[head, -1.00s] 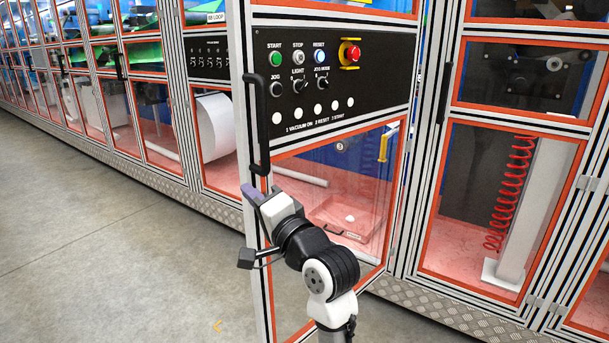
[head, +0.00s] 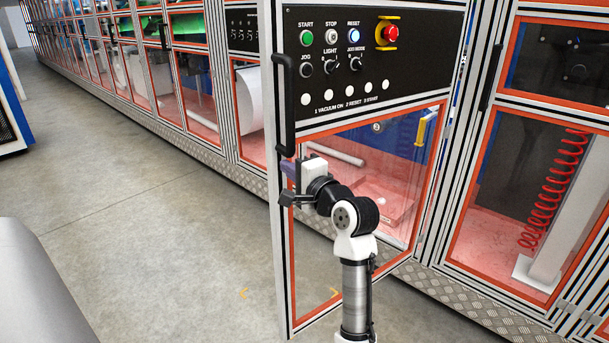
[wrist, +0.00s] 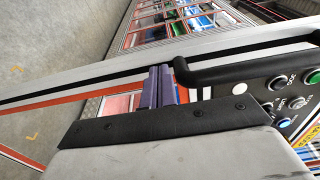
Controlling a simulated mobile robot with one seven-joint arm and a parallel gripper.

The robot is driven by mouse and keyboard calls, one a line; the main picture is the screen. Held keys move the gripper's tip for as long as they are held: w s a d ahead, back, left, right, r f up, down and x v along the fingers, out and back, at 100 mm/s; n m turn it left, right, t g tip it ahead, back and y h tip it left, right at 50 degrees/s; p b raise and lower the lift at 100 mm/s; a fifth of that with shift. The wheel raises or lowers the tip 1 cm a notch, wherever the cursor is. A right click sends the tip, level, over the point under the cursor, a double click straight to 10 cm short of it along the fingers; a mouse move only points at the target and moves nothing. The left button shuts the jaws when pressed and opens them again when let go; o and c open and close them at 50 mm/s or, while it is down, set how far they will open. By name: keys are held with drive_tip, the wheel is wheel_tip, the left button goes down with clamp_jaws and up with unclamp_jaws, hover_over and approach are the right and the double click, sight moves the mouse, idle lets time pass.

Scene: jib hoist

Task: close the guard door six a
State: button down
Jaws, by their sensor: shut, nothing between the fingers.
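The guard door (head: 279,255) is an aluminium-framed door with orange edging, a black control panel (head: 440,70) and a clear lower pane. It stands open, its free left edge swung out over the floor. Its black bar handle (head: 286,110) is on that edge and shows large in the wrist view (wrist: 225,62). I see no label naming the door. My gripper (head: 289,172) is shut and empty, its purple fingers close to the door's edge just below the handle's lower end. In the wrist view the fingers (wrist: 161,86) lie beside the handle's end; I cannot tell whether they touch the door.
A long row of guarded machine bays (head: 150,85) runs back to the left. A bay with a red coiled hose (head: 555,190) is at right. A grey rounded object (head: 35,300) is at lower left, a blue-edged cabinet (head: 15,110) at far left. The concrete floor between is clear.

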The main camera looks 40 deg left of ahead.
sight(276, 158)
drive_tip(key=shift+x, duration=1.5)
drive_tip(key=shift+a, duration=0.1)
